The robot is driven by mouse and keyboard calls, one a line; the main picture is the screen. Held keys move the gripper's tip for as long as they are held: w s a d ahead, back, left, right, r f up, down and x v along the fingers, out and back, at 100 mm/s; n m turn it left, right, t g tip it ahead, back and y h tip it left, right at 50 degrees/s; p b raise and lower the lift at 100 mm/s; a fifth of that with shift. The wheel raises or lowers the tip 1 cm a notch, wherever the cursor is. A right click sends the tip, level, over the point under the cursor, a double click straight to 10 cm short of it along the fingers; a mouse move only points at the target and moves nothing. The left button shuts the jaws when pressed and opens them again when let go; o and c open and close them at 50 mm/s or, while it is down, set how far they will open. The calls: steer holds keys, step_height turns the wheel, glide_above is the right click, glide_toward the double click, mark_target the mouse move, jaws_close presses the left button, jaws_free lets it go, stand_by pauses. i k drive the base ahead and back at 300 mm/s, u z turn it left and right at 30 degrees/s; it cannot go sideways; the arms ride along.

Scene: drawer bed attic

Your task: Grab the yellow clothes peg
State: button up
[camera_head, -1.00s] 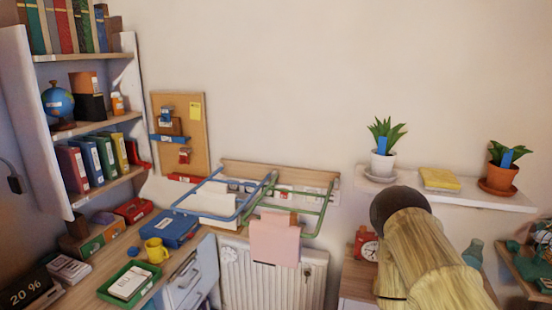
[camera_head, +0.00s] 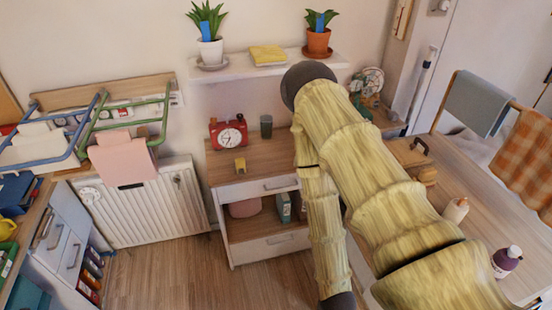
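A small yellow object (camera_head: 240,165), which may be the yellow clothes peg, sits on the wooden top of a low drawer cabinet (camera_head: 222,178), in front of a red alarm clock. It is too small to make out its exact shape. My arm, in a yellowish wood-like cover, rises from the lower right and bends down past the right side of the cabinet. My gripper is not in view; the arm runs out at the bottom edge.
The red alarm clock (camera_head: 230,134) and a dark green cup (camera_head: 266,127) stand behind the small yellow object. A shelf (camera_head: 235,68) with two potted plants hangs above. A drying rack with a pink cloth (camera_head: 122,160) is left. A table (camera_head: 478,190) with bottles is right.

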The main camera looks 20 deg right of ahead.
mark_target(240, 163)
steer(key=z, duration=1.15)
steer(key=i, duration=0.6)
steer(key=u, duration=2.1)
